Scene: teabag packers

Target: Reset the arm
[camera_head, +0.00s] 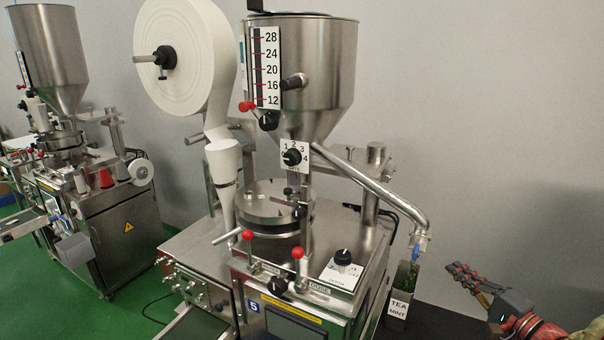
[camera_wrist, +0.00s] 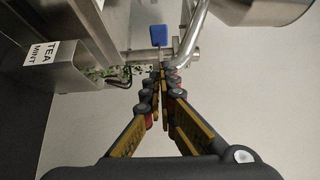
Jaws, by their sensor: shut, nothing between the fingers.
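My gripper (camera_head: 468,278) is at the lower right in the head view, to the right of the teabag machine. In the wrist view my gripper (camera_wrist: 162,72) has its fingers closed together with nothing between them. The fingertips point toward the end of a slanted metal pipe (camera_head: 385,190) with a blue tab (camera_head: 415,253). The pipe (camera_wrist: 192,42) and the blue tab (camera_wrist: 158,35) lie just beyond the fingertips in the wrist view. I cannot tell whether the fingertips touch them.
A metal bin labelled TEA MINT (camera_head: 398,302) with green leaves stands under the pipe end. The machine (camera_head: 315,265) has a hopper (camera_head: 320,60), red-knobbed levers and a dial. A second machine (camera_head: 120,215) stands at the left. Open room lies before the grey wall at right.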

